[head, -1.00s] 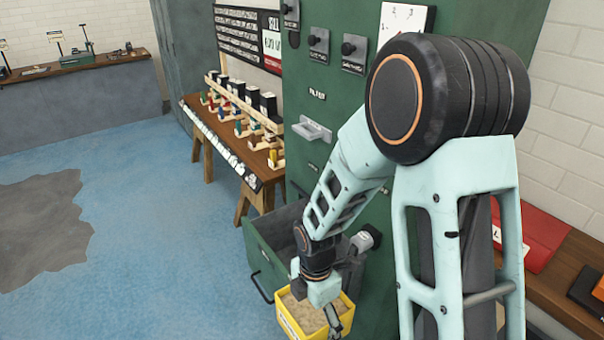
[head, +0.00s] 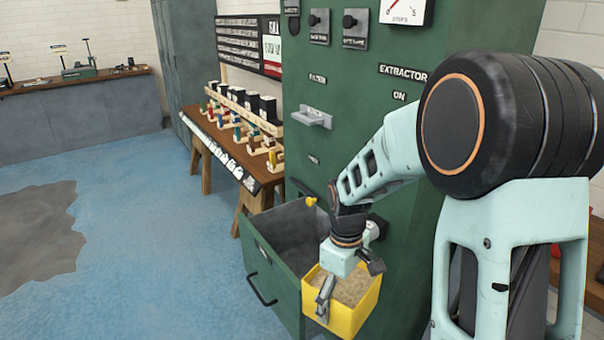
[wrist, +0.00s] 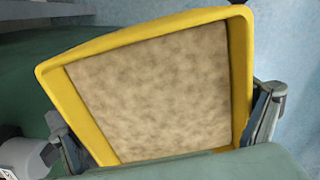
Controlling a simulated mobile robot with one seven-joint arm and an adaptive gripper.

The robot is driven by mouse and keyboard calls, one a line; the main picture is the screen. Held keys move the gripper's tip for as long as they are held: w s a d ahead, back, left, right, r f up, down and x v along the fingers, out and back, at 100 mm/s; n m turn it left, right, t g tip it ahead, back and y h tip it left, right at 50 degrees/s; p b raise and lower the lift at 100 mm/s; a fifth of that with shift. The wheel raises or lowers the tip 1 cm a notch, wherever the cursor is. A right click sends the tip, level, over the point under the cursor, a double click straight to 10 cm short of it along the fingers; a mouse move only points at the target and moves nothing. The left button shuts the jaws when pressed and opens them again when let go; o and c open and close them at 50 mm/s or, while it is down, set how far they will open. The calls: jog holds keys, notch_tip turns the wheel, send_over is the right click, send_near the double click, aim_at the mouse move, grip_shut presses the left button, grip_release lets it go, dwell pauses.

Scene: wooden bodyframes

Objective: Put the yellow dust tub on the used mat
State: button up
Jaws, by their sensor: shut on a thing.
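The yellow dust tub (head: 350,321) is a square open box full of tan dust. In the head view it is at the lower middle, at the right side of the open green drawer. My gripper (head: 347,281) is shut on the tub, with a finger at each of two opposite sides. The wrist view shows the tub's yellow rim (wrist: 243,70) and the dust between the fingers. I cannot tell how far the tub is from what lies below it. I cannot make out a used mat in these frames.
The green drawer (head: 262,262) stands open from the tall green extractor cabinet (head: 350,140). A wooden bench (head: 222,148) with small coloured items is behind it. A wall bench (head: 75,88) is at the far left. The blue floor (head: 170,250) at left is clear.

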aim_at(358, 297)
jog(key=d+m+b, duration=0.1)
jog(key=m, duration=0.1)
jog(key=w+f+m+b, duration=0.1)
jog(key=m+b, duration=0.1)
jog(key=d+m+b, duration=0.1)
jog(key=shift+w+d+f+m+b, duration=0.25)
jog(key=shift+w+d+m+b, duration=0.1)
jog(key=shift+m, duration=0.05)
jog(key=d+m+b, duration=0.1)
jog(key=m, duration=0.1)
jog(key=d+m+b, duration=0.1)
jog(key=m+b, duration=0.1)
jog(key=shift+w, duration=0.35)
notch_tip(358, 297, up, 21)
jog(key=s+p, duration=0.2)
jog(key=p, duration=2.8)
jog(key=shift+s+m, duration=0.15)
jog(key=shift+m, duration=0.15)
jog(key=shift+s+d, duration=0.1)
